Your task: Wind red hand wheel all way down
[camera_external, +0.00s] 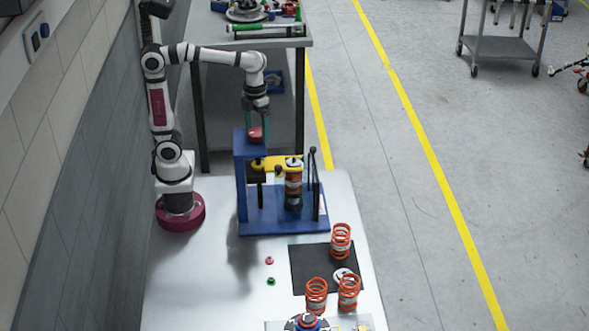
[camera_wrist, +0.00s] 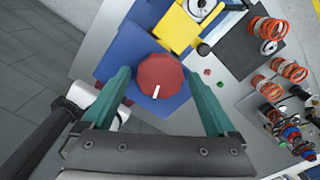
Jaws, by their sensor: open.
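The red hand wheel (camera_wrist: 160,82) sits on top of the blue fixture (camera_wrist: 124,50) and has a white mark on its edge facing my gripper. In the external view the wheel (camera_external: 256,133) shows at the top of the blue column (camera_external: 242,175). My gripper (camera_external: 256,122) points down over the wheel. In the wrist view its two green fingers (camera_wrist: 160,90) are spread, one to each side of the wheel, with gaps visible. The yellow arm (camera_external: 282,163) of the fixture reaches out beside the column, near a spring and damper unit (camera_external: 293,185).
Several orange springs (camera_external: 341,241) stand on and by a black mat (camera_external: 310,262). A small red part (camera_external: 269,260) and a green part (camera_external: 270,281) lie on the white table (camera_external: 200,285). Black upright rods (camera_external: 314,185) stand at the fixture's right side.

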